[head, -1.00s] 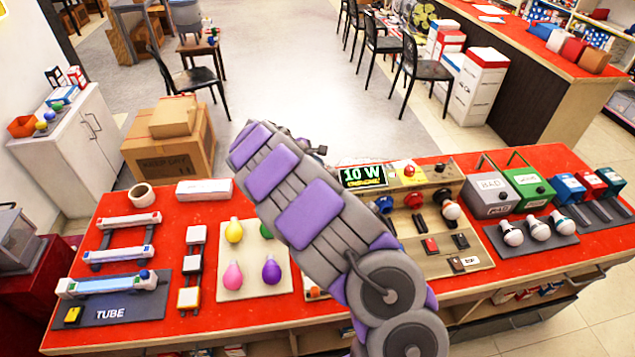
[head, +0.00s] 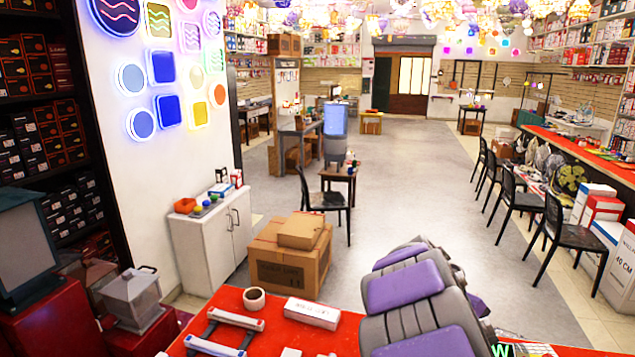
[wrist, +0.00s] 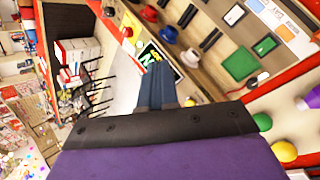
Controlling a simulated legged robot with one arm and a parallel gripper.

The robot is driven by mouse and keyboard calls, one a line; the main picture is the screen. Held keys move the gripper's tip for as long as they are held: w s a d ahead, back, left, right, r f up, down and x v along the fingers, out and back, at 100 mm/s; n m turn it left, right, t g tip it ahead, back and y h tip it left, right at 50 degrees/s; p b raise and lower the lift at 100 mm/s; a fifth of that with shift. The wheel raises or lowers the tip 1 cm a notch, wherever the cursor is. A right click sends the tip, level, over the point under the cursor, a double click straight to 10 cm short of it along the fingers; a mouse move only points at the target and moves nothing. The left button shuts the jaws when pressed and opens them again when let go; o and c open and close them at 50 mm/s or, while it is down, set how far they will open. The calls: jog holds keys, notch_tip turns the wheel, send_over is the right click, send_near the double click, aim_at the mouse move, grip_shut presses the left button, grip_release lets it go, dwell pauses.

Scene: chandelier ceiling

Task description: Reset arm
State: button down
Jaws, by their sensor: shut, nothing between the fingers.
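My arm with purple pads rises from the bottom of the head view, over the red-topped counter (head: 240,300). The gripper end is hidden behind the arm there. In the wrist view my gripper (wrist: 157,78) shows beyond the dark cuff, its fingers together with nothing between them. A green-lettered sign (wrist: 158,65) is close beside the fingertips in the picture; I cannot tell the gap.
Cardboard boxes (head: 290,258) and a white cabinet (head: 212,232) stand beyond the counter. Black chairs (head: 570,235) line the right-hand counter. A white tube box (head: 312,312) and a roll (head: 254,299) lie on the red top. The grey floor in the middle is mostly clear.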

jog(key=s+a+m+y, duration=0.2)
jog(key=s+a, duration=0.4)
jog(key=s, duration=0.5)
jog(key=s+a+m+g+y, duration=0.1)
jog(key=s+a+y, duration=0.2)
jog(key=s+a, duration=0.4)
jog(key=s+a+m+g+y, duration=0.1)
jog(key=s+a, duration=0.6)
jog(key=s, duration=0.8)
jog(key=shift+f+m+y, duration=0.25)
jog(key=shift+m+y, duration=0.55)
jog(key=shift+y, duration=0.2)
